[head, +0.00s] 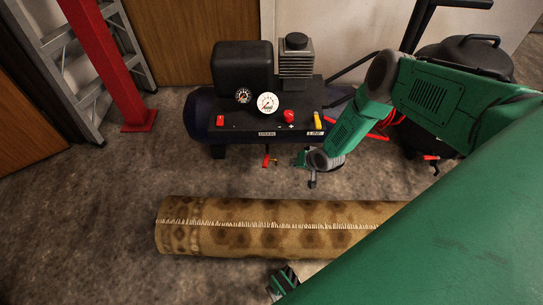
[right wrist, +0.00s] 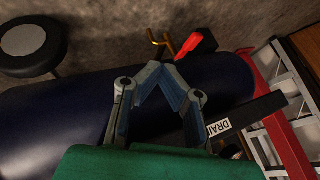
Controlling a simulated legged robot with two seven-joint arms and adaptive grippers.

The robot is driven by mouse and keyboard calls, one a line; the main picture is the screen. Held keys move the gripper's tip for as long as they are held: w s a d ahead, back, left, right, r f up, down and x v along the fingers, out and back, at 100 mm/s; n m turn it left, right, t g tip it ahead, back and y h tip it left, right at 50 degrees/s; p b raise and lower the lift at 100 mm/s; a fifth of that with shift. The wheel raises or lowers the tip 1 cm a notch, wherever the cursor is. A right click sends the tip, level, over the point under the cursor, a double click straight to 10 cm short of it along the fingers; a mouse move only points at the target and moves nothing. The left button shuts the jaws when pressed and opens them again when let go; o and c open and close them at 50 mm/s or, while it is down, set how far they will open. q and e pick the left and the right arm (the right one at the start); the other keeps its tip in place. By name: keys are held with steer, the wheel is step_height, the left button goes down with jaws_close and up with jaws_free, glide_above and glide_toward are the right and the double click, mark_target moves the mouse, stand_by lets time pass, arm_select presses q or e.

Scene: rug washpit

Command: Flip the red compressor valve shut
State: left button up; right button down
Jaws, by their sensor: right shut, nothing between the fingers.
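A red valve lever (head: 266,157) hangs below the compressor's tank, under the DRAIN label. In the right wrist view the red lever (right wrist: 189,46) stands beside a brass fitting (right wrist: 160,43), just beyond my fingertips. My right gripper (head: 299,160) is to the right of the lever in the head view. In the right wrist view the right gripper's (right wrist: 168,66) fingertips meet with nothing between them, close to the lever; I cannot tell whether they touch it. A green and dark part of mine, perhaps the left gripper (head: 283,281), shows at the bottom edge.
The compressor tank (head: 202,115) carries gauges, a red knob (head: 289,114) and a yellow lever (head: 318,121) by the LINE label. A rolled rug (head: 235,238) lies in front on the floor. A red post (head: 108,65) and a ladder (head: 70,65) stand at the left.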

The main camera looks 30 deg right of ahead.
mark_target(266, 160)
steer(key=w+a+f+b, duration=0.4)
steer(key=w+f+b, duration=0.3)
steer(key=w, duration=0.1)
steer(key=shift+w+a+f, duration=0.2)
steer(key=shift+w+f, duration=0.05)
steer(key=shift+f, duration=0.1)
steer(key=shift+p, duration=0.3)
